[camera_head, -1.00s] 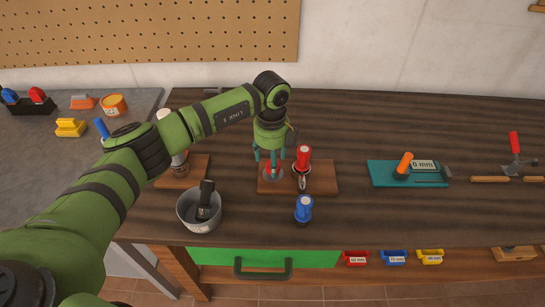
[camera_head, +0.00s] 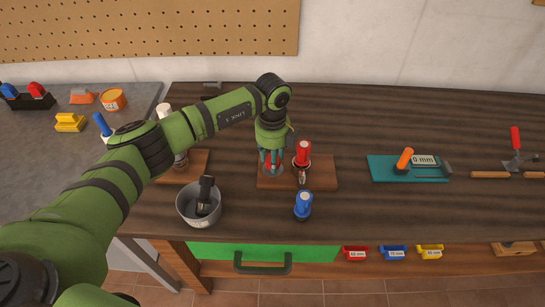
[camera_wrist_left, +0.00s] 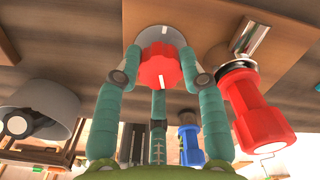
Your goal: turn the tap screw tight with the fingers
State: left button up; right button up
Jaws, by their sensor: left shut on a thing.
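The tap screw, a red lobed knob with a white mark, shows in the left wrist view (camera_wrist_left: 160,68) on a grey round base. In the head view the red knob (camera_head: 270,168) sits on the left part of a brown wooden board (camera_head: 322,178), partly hidden by fingers. My left gripper (camera_head: 270,163) points down over it from above. Its teal fingers, also in the left wrist view (camera_wrist_left: 160,75), are closed around the knob's sides. My right gripper is in neither view.
A red-handled tool (camera_head: 303,152) stands on the same board, close right of my fingers. A blue-topped item (camera_head: 303,205) stands in front. A metal pot (camera_head: 184,217) is at front left. A teal mat (camera_head: 380,174) lies right, with free tabletop between.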

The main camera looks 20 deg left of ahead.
pick_arm(q)
jog(key=m+b, duration=0.4)
jog(key=shift+w+a+f, duration=0.1)
jog(key=shift+w+f, duration=0.05)
jog(key=shift+f, duration=0.05)
jog(key=m+b, duration=0.4)
jog(key=m, duration=0.1)
jog(key=shift+m+b, duration=0.3)
jog(key=m+b, duration=0.3)
jog(key=m, duration=0.1)
jog(key=shift+r+m, duration=0.1)
jog(key=shift+m, duration=0.2)
jog(key=m+b, duration=0.2)
jog(key=m, duration=0.2)
jog(key=shift+m+b, duration=0.3)
jog(key=m, duration=0.2)
jog(key=m+b, duration=0.1)
jog(key=m, duration=0.1)
jog(key=shift+d+r+m+b, duration=0.1)
jog(key=shift+d+m+b, duration=0.1)
jog(key=shift+m+b, duration=0.1)
jog(key=m+b, duration=0.1)
jog(key=m, duration=0.9)
jog(key=shift+m, duration=0.4)
jog(key=m, duration=0.5)
jog(key=shift+s+m+b, duration=0.25)
jog(key=shift+m+b, duration=0.05)
jog(key=shift+b, duration=0.05)
jog(key=shift+f, duration=0.2)
